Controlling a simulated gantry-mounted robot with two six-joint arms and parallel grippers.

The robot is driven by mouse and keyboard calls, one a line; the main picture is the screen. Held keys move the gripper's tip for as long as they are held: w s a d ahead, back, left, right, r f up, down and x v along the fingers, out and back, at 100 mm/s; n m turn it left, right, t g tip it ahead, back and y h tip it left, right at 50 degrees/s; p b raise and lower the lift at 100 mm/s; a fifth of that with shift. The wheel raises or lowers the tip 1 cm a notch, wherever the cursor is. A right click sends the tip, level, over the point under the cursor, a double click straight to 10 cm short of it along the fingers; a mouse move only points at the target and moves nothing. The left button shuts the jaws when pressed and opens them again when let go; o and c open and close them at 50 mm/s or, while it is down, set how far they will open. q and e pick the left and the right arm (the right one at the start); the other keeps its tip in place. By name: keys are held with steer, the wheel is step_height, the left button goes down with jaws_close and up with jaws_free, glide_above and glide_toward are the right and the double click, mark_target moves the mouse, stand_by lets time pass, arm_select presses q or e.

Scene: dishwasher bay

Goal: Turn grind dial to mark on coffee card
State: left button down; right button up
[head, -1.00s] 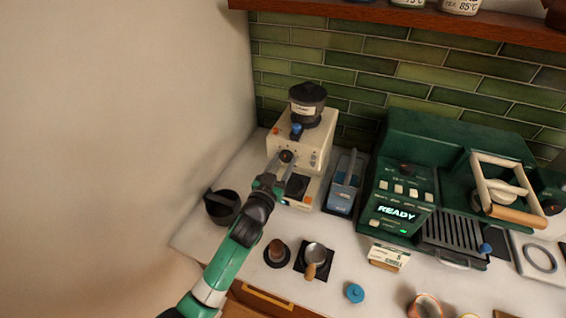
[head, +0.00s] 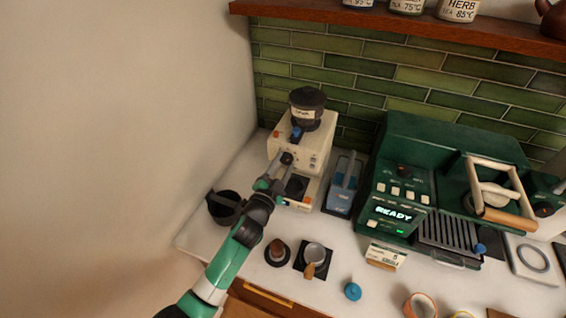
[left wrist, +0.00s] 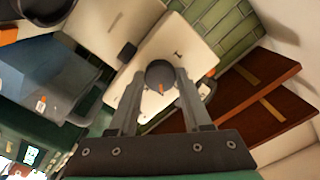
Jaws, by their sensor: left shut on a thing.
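The cream coffee grinder (head: 291,148) with a black hopper stands at the back left of the counter. Its dark round grind dial (head: 287,158) sits on the front face; in the left wrist view the dial (left wrist: 160,74) shows a small orange pointer mark. My left gripper (head: 281,168) reaches it from the front, and in the left wrist view its two fingers (left wrist: 160,86) close on the dial's sides. The coffee card (head: 386,255) stands in a wooden holder before the green machine; its print is too small to read surely. My right gripper is out of view.
A black cup (head: 224,206) stands left of my left arm. A tamper (head: 277,251) and a portafilter (head: 314,256) are to its right. A blue-grey container (head: 343,185) stands between grinder and green espresso machine (head: 404,190). A blue lid (head: 353,291) lies in front.

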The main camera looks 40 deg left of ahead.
arm_select(q)
steer(key=m+p, duration=0.1)
steer(key=m, duration=0.3)
steer(key=shift+r+m, duration=0.1)
steer(key=shift+m, duration=0.3)
steer(key=m+p, duration=0.1)
steer(key=m, duration=0.3)
steer(key=shift+m, duration=0.3)
steer(key=shift+c, duration=1.8)
jaws_free()
